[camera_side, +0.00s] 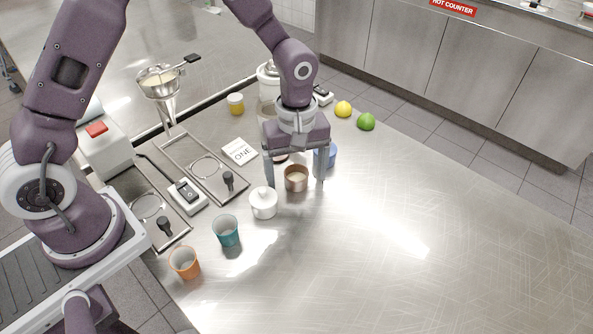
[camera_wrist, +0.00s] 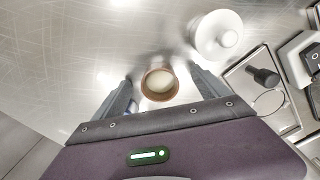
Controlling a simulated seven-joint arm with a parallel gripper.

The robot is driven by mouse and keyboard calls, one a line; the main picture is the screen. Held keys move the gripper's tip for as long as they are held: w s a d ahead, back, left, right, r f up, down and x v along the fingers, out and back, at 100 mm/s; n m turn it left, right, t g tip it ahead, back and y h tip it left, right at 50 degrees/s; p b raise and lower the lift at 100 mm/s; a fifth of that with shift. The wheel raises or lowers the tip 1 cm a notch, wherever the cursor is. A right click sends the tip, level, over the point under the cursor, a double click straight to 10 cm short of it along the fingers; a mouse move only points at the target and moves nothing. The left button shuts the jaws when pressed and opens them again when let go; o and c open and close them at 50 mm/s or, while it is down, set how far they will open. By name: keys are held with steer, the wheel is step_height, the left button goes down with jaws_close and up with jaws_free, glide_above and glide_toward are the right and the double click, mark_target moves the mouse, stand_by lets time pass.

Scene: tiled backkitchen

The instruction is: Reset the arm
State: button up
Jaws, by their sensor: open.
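My gripper (camera_side: 296,183) points down over the steel table (camera_side: 420,230), with its fingers wide apart. A small copper-brown cup with pale contents (camera_side: 296,183) stands between or just below the fingertips. In the wrist view the cup (camera_wrist: 160,84) shows between the two open fingers, with gaps on both sides, so nothing is gripped. A white lidded pot (camera_side: 263,204) stands just left of the cup, near one finger; it also shows in the wrist view (camera_wrist: 217,37).
A teal cup (camera_side: 226,231) and an orange cup (camera_side: 184,263) stand at the front left. A blue item (camera_side: 325,155) sits behind the right finger. A lemon (camera_side: 343,109) and a lime (camera_side: 366,121) lie at the back. The right side of the table is clear.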

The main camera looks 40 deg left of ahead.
steer(key=shift+r, duration=3.5)
steer(key=s+a+r+m+t, duration=0.1)
steer(key=s+a+r+m, duration=0.2)
steer(key=s+r, duration=0.25)
steer(key=s+a+r+m+t, duration=0.2)
steer(key=s+r+m, duration=0.15)
steer(key=r, duration=0.35)
steer(key=s+a+r+m+t, duration=0.1)
steer(key=s+m, duration=0.1)
steer(key=s, duration=0.4)
steer(key=s+a+r+m+t, duration=0.1)
steer(key=s+a+r+m, duration=0.1)
steer(key=s, duration=0.4)
steer(key=shift+m+t, duration=0.3)
steer(key=shift+m, duration=0.35)
